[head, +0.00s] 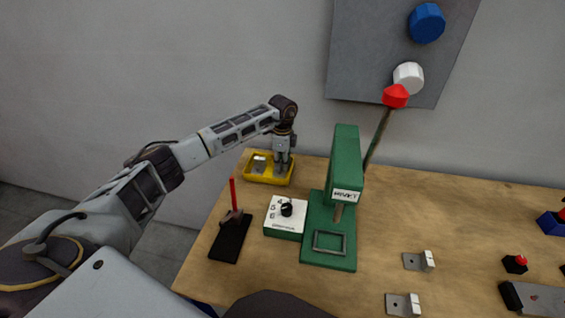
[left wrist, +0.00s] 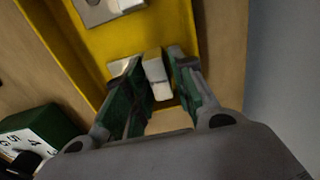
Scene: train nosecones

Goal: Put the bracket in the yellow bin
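My left gripper (head: 281,172) points down over the yellow bin (head: 252,179) at the table's back left. In the left wrist view, its green-padded fingers (left wrist: 158,78) close on the pale upright of a bracket (left wrist: 155,68), whose grey plate shows beside the left finger. The yellow bin (left wrist: 185,22) lies beneath; whether this bracket touches its floor cannot be told. Another bracket (head: 258,163) lies in the bin and shows at the top of the wrist view (left wrist: 97,10). Two more brackets, one (head: 413,261) and another (head: 402,304), lie on the table.
A green press (head: 345,165) stands right of the bin, with a white dial box (head: 286,215) beside it. A black stand with a red rod (head: 232,225) is in front of the bin. A red button (head: 515,264) and blue bin (head: 552,224) are at right.

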